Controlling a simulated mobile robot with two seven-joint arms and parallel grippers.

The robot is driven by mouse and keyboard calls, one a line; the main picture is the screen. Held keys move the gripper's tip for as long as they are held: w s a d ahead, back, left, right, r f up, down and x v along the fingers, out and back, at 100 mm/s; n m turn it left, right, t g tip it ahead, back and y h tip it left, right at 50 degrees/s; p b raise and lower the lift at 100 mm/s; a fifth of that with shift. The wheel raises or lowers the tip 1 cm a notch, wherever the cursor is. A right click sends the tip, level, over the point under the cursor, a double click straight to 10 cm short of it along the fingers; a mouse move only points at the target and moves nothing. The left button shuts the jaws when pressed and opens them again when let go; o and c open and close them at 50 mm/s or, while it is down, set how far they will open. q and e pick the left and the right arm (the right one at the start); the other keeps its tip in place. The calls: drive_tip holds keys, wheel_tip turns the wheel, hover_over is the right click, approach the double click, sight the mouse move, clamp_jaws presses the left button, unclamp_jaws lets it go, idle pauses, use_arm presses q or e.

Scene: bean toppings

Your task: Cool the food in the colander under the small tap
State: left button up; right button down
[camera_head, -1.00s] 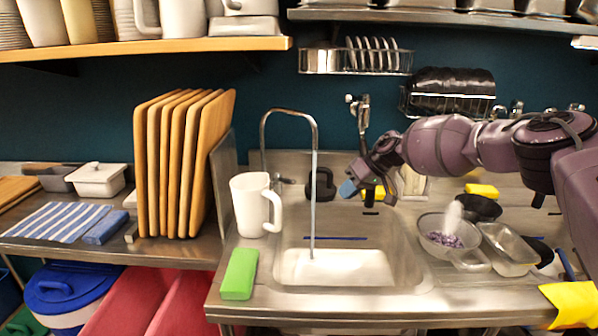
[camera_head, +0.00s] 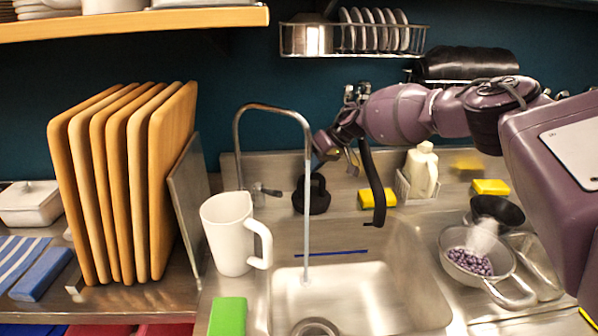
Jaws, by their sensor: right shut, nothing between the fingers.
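The colander (camera_head: 449,240) is a grey bowl with a long handle, set on the drainboard right of the sink. It holds purple beans (camera_head: 470,262), with whitish haze like steam above them. The small tap (camera_head: 272,108) is a thin curved metal spout at the sink's left; a thin stream of water (camera_head: 306,230) falls from it into the sink (camera_head: 400,290). My right gripper (camera_head: 322,150) is shut and empty, behind and close to the spout. Its fingertips are partly hidden, and I cannot tell whether it touches the tap. My left gripper is not in view.
A white mug (camera_head: 228,235) and green sponge (camera_head: 228,316) stand left of the sink. A black hanging hose (camera_head: 372,185), white bottle (camera_head: 422,170) and yellow sponges (camera_head: 376,198) are behind it. A dark pan (camera_head: 498,210) is beside the colander. Wooden boards (camera_head: 125,185) stand left.

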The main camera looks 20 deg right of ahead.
sight(281, 193)
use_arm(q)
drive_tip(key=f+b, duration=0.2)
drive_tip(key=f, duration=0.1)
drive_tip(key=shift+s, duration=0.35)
use_arm(e)
drive_tip(key=x, duration=0.9)
drive_tip(key=shift+f, duration=0.15)
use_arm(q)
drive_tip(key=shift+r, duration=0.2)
use_arm(e)
drive_tip(key=shift+a, duration=0.15)
drive_tip(key=p, duration=0.2)
drive_tip(key=s+a+p, duration=0.1)
drive_tip(key=p, duration=0.1)
drive_tip(key=shift+a+r, duration=0.3)
drive_tip(key=shift+f, duration=0.15)
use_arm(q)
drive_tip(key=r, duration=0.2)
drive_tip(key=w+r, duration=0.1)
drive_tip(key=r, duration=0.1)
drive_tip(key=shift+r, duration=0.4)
use_arm(e)
drive_tip(key=shift+f, duration=0.1)
drive_tip(key=shift+s, duration=0.1)
